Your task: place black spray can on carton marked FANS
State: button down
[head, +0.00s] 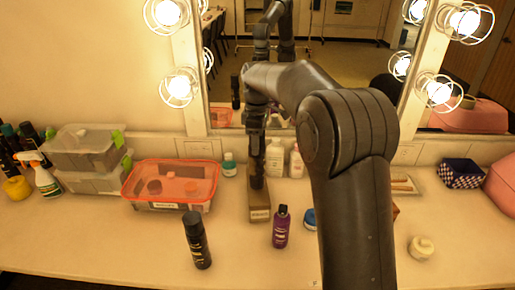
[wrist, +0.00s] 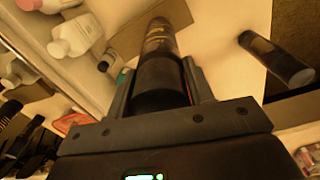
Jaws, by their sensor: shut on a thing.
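My gripper (head: 257,132) is shut on a black spray can (head: 257,176), which it holds upright. In the wrist view the can (wrist: 160,45) lies between the two fingers (wrist: 158,72). A small brown carton (head: 260,213) with a pale label on its front stands directly under the can. The label is too small to read. The can's lower end is at the carton's top; I cannot tell whether they touch. The carton's brown top also shows beside the can in the wrist view (wrist: 128,40). A second dark can (head: 198,241) stands on the counter at the front.
A purple bottle (head: 281,228) stands just right of the carton. A red-lidded clear box (head: 170,184) is to its left. White bottles (head: 275,158) stand behind, near the mirror (head: 340,50). The front left of the counter is clear.

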aim_at(256, 164)
jog(key=shift+f, duration=1.45)
jog(key=c, duration=0.7)
grip_release()
